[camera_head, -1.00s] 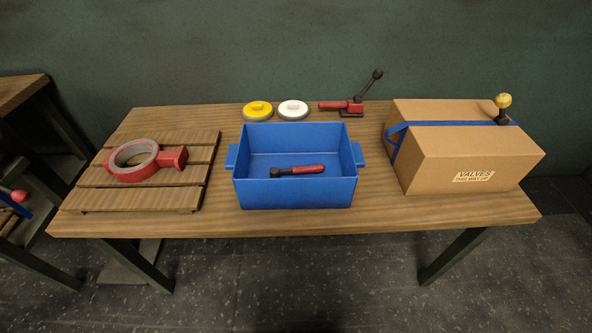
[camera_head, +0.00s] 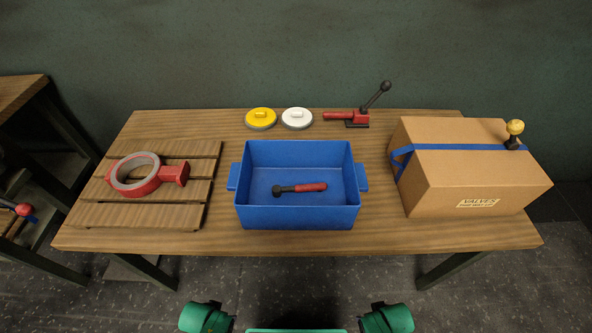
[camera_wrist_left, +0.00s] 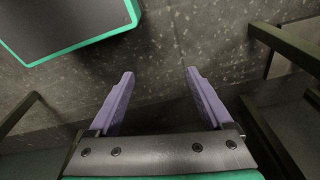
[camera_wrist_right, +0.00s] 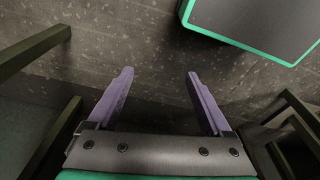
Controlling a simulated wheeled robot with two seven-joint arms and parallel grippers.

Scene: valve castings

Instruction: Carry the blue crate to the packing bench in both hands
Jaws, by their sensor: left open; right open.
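The blue crate (camera_head: 298,218) stands upright on the wooden table, near its front middle. It has a handle on its left side (camera_head: 233,177) and one on its right side (camera_head: 362,177). A hammer-like tool with a red handle (camera_head: 311,187) lies inside it. My left gripper (camera_wrist_left: 158,75) is open and empty in the left wrist view, above the floor. My right gripper (camera_wrist_right: 160,75) is open and empty in the right wrist view, also above the floor. Neither gripper's fingers show in the head view. I cannot tell which table is the packing bench.
Left of the crate, a slatted board (camera_head: 130,213) bears a red-rimmed tape-like ring (camera_head: 136,175). A cardboard box (camera_head: 475,170) stands to the right. Yellow (camera_head: 261,118) and white (camera_head: 297,118) discs and a red clamp (camera_head: 357,116) lie behind. Another table (camera_head: 20,92) is at far left.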

